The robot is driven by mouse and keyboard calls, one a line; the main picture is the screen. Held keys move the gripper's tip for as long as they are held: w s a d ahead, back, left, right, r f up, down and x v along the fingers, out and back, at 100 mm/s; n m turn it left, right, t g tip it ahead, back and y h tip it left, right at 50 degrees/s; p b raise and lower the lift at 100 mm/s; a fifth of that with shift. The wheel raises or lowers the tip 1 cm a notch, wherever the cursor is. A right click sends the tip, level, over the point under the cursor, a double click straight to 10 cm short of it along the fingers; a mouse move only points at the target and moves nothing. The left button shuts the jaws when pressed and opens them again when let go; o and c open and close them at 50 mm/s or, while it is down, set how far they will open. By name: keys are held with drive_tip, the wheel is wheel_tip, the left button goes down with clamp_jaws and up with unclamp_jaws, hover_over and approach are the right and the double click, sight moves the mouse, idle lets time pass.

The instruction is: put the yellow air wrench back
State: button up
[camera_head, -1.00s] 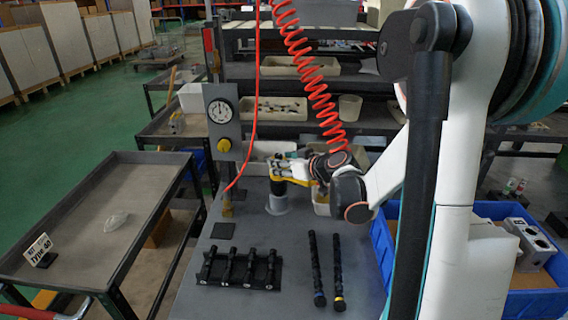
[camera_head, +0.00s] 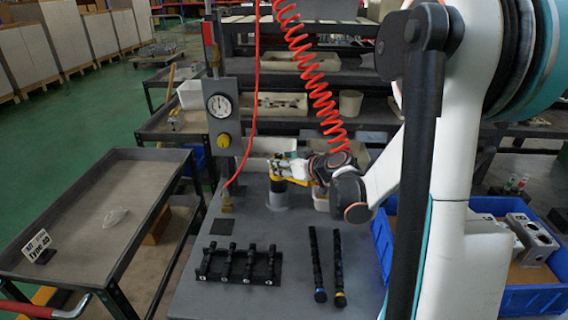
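The yellow air wrench (camera_head: 277,184) is at the far part of the grey workbench (camera_head: 195,285), just above or in a round grey holder (camera_head: 278,201). My gripper (camera_head: 286,170) is at the wrench, reaching in from the right. The wrench is small in view and partly covered by the gripper. I cannot tell whether the fingers are closed on it or whether the wrench is fully seated.
A black rack with several dark shafts (camera_head: 240,264) and two loose shafts (camera_head: 327,265) lie at the front of the bench. A gauge post (camera_head: 222,118) stands at the left. A red coiled hose (camera_head: 312,85) hangs above. A blue crate (camera_head: 385,240) with metal blocks is right.

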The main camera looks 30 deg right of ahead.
drive_tip(key=o, duration=1.5)
drive_tip(key=shift+s, duration=0.1)
drive_tip(key=v, duration=1.2)
